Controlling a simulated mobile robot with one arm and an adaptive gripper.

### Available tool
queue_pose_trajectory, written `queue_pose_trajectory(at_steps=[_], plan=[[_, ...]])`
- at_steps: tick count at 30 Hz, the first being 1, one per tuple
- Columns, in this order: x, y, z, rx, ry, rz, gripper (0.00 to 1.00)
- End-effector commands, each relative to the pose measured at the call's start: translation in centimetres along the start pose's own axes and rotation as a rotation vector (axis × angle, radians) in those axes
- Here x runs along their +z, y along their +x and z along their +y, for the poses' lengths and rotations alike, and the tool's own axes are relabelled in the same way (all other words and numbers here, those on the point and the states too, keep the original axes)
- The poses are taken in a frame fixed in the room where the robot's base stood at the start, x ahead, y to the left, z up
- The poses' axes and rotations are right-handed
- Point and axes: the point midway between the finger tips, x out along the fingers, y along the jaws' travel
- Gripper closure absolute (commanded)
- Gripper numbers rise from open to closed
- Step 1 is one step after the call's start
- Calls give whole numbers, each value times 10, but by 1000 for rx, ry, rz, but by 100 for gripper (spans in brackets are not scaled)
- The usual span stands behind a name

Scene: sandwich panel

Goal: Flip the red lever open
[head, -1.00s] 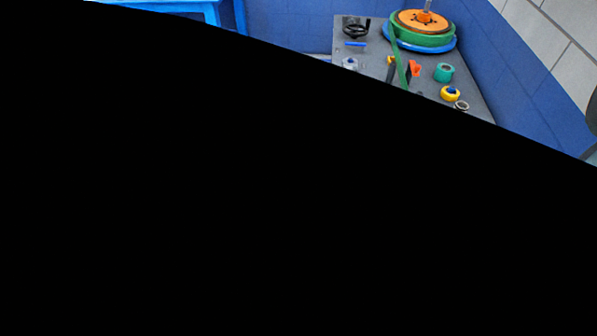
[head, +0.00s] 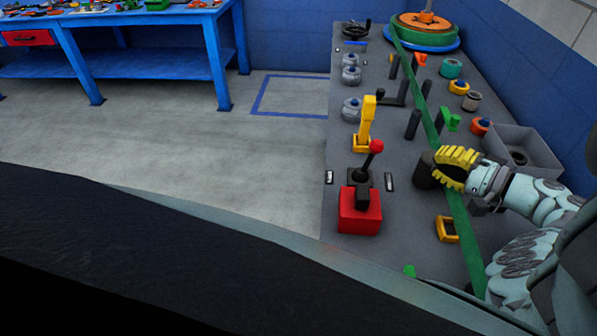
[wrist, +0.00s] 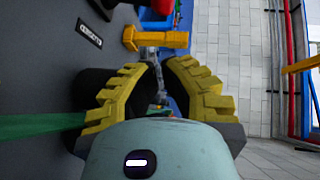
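A red block (head: 360,210) with a black bracket on top lies at the near left of the grey panel in the head view. Behind it, a black stick with a red ball knob (head: 375,146) stands upright. I cannot tell which of these is the red lever. My gripper (head: 447,165) is over the panel's right part, to the right of both and touching neither. In the wrist view its yellow fingers (wrist: 158,63) are apart with nothing held between them. An upright yellow lever (wrist: 155,40) shows beyond the fingertips.
The yellow lever (head: 366,122) stands behind the red knob. A green strip (head: 432,130) runs along the panel under my gripper. Black posts, knobs and a grey bin (head: 520,136) crowd the right side. A blue table (head: 150,65) stands at the back left; floor between is clear.

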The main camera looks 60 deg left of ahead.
Motion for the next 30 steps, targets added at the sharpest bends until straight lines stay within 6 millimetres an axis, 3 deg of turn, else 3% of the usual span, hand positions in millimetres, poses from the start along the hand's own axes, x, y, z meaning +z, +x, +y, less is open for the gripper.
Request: queue_pose_trajectory(at_steps=[17,20,30], plan=[[7,4,-1,-24,-10,-41,100],[8,14,-3,-26,-9,-45,100],[10,71,-4,-23,-11,-45,100]])
